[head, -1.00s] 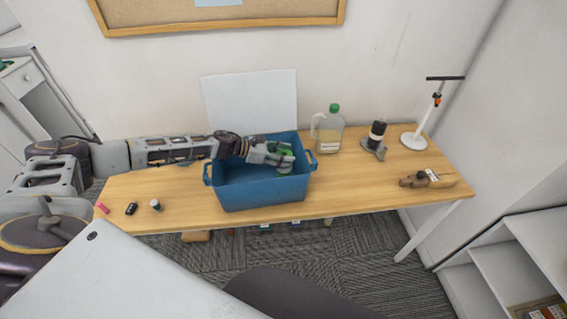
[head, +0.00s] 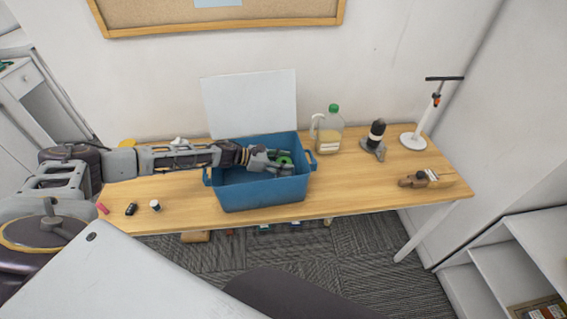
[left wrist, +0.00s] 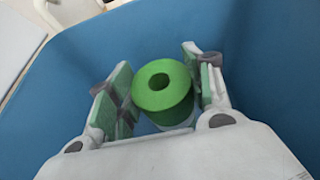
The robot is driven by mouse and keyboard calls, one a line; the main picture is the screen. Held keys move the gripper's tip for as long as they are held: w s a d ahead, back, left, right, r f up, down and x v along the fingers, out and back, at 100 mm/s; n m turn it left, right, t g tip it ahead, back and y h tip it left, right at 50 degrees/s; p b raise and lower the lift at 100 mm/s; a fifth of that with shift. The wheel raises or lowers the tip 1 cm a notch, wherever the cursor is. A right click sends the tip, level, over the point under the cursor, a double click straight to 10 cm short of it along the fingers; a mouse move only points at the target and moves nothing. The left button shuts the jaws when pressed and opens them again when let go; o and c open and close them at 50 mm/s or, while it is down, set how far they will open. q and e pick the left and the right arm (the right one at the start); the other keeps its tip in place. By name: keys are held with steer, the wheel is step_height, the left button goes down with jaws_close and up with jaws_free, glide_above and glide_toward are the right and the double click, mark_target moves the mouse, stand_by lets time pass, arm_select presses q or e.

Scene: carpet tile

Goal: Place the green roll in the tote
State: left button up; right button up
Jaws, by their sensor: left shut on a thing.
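The blue tote (head: 265,193) stands open on the wooden table. My left gripper (head: 282,163) reaches down inside it, near its right end. The green roll (head: 284,158) is at my left gripper's fingers, inside the tote's walls, partly hidden by the gripper. In the left wrist view, the green roll (left wrist: 163,88) sits between the two green-padded fingers of my left gripper (left wrist: 163,90), its round hole facing the camera. The gripper is shut on it. Blue tote wall (left wrist: 265,60) surrounds them. I cannot tell whether the roll touches the tote floor. My right gripper is not in view.
A jug with a green cap (head: 328,132) stands close right of the tote. Small items, including a pink one (head: 103,208), lie left. A white panel (head: 250,102) stands behind.

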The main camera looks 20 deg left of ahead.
arm_select(q)
steer(key=shift+f, duration=0.15)
steer(key=o, duration=1.4)
steer(key=shift+r, duration=0.2)
steer(key=shift+v, duration=0.95)
steer(key=b+v, duration=0.2)
steer(key=v, duration=0.8)
steer(key=shift+f, duration=0.1)
